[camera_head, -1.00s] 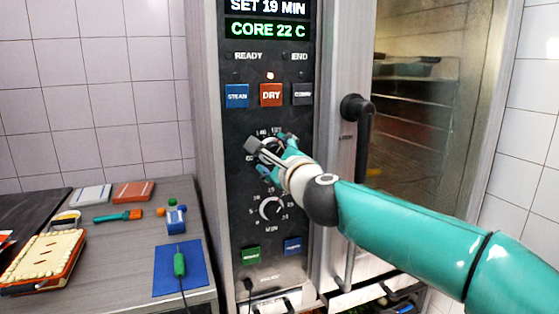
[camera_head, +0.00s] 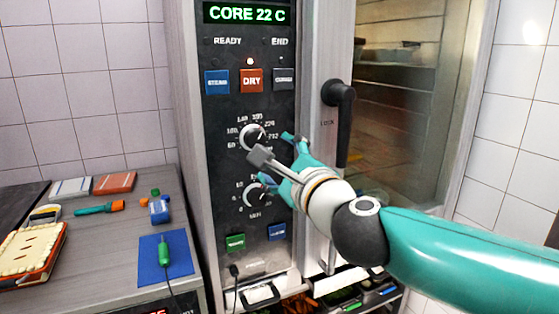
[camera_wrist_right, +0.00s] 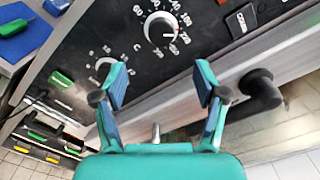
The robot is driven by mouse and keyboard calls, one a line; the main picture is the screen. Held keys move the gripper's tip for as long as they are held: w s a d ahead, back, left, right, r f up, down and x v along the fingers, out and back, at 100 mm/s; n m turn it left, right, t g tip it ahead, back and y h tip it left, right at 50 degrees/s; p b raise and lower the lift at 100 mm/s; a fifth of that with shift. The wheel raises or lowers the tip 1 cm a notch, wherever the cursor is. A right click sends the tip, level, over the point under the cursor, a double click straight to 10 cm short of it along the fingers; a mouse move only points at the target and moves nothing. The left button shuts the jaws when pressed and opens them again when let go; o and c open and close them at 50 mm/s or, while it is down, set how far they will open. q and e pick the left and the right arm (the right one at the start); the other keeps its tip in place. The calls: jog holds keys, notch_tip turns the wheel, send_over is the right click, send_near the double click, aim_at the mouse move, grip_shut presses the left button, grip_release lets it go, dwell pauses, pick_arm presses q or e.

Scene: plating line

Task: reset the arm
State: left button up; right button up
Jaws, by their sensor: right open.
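My right gripper (camera_head: 272,147) is open and empty in front of the oven's control panel (camera_head: 225,165). In the head view it overlaps the panel just right of and below the upper temperature dial (camera_head: 252,137), and partly covers the lower minute dial (camera_head: 253,193). In the right wrist view the open fingers (camera_wrist_right: 160,83) show with nothing between them. There the upper dial (camera_wrist_right: 161,28) lies beyond the fingertips, and the lower dial (camera_wrist_right: 106,68) shows partly behind the left finger. My left gripper is not in view.
A black door handle (camera_head: 341,120) sticks out right of the panel, beside the glass oven door (camera_head: 400,100). Trays stand low under the oven.

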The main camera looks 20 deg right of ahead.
jog(key=shift+d, duration=0.1)
jog(key=w+d+f+g+h+p, duration=0.1)
jog(key=w+f+g, duration=0.15)
jog(key=f, duration=0.65)
jog(key=w+d+f+g+p, duration=0.15)
jog(key=w+f, duration=0.25)
jog(key=f, duration=0.4)
jog(key=s+a+f+n+g+p, duration=0.1)
jog(key=s+f+n+g, duration=0.15)
jog(key=f, duration=1.05)
jog(key=s+f+n+g+p, duration=0.1)
jog(key=s+f+n+g, duration=0.15)
jog(key=f, duration=0.95)
jog(key=s+a+f+n+g+y+p, duration=0.1)
jog(key=s+a+f+n+g, duration=0.15)
jog(key=s+f, duration=0.4)
jog(key=s+a+f+n+g+y, duration=0.1)
jog(key=s+f+n+g, duration=0.1)
jog(key=s+f+n, duration=0.35)
jog(key=s+a+f+n+g+y, duration=0.1)
jog(key=s+a+f+n+g, duration=0.1)
jog(key=s, duration=0.5)
jog(key=s+a+f+n+g+y, duration=0.1)
jog(key=s+a+f+n+g, duration=0.1)
jog(key=s+n, duration=0.5)
notch_tip(320, 180, down, 2)
jog(key=shift+a+n, duration=0.3)
jog(key=shift+a, duration=0.55)
